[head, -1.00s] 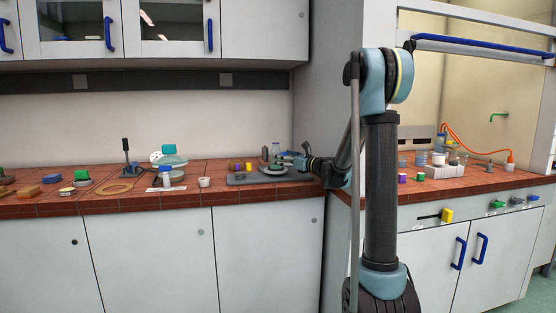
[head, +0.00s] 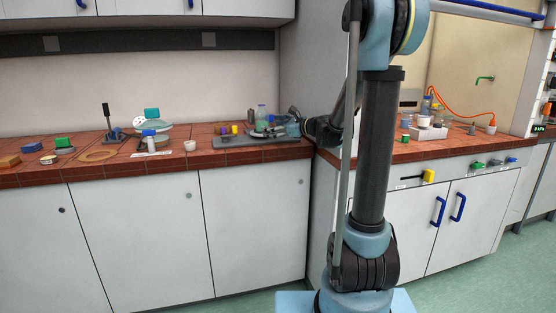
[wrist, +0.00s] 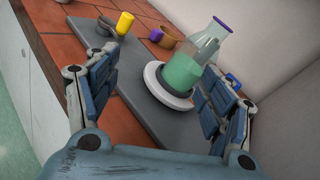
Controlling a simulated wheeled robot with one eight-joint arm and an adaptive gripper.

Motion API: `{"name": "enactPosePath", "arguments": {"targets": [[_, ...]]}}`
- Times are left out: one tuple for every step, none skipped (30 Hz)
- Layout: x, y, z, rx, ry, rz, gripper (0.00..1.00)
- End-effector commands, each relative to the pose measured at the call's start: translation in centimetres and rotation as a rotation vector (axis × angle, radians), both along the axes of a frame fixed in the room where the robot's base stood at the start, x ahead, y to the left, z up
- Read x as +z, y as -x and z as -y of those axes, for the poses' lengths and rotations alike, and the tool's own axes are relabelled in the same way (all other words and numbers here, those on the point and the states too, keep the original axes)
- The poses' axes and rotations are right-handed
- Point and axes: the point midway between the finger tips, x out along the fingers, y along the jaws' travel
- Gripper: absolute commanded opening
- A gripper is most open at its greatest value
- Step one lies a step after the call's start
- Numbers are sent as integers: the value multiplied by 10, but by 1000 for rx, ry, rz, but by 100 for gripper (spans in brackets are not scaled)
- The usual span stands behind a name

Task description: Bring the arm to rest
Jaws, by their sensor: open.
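My arm (head: 375,150) stands in front of the bench corner in the head view, bent with its forearm reaching back to the left. My gripper (wrist: 165,100) is open in the wrist view, with a blue-grey finger on each side and nothing held. The bottle also shows in the head view (head: 261,113), just left of my gripper (head: 279,127), which is small and partly hard to make out there.
A wall closes off the right side.

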Motion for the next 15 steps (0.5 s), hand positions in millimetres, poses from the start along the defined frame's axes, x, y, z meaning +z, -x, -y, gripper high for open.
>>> {"name": "enactPosePath", "arguments": {"targets": [[-2, 13, 1, 15, 53, 25, 74], [-4, 20, 1, 26, 91, 43, 74], [-8, 30, 2, 41, 142, 66, 74], [-10, 38, 2, 53, 179, 85, 74], [-13, 46, 3, 66, 220, 103, 74], [-17, 58, 5, 86, 275, 128, 74], [-21, 66, 6, 100, 316, 147, 74], [-24, 75, 8, 116, 359, 167, 74], [-29, 87, 10, 140, 415, 192, 74], [-33, 95, 12, 157, 457, 211, 74], [-37, 104, 14, 175, 499, 230, 74], [-43, 116, 17, 201, 554, 254, 74], [-48, 125, 20, 220, 595, 272, 74], [-52, 134, 23, 240, 635, 289, 74], [-58, 146, 27, 270, 690, 311, 74]]}}
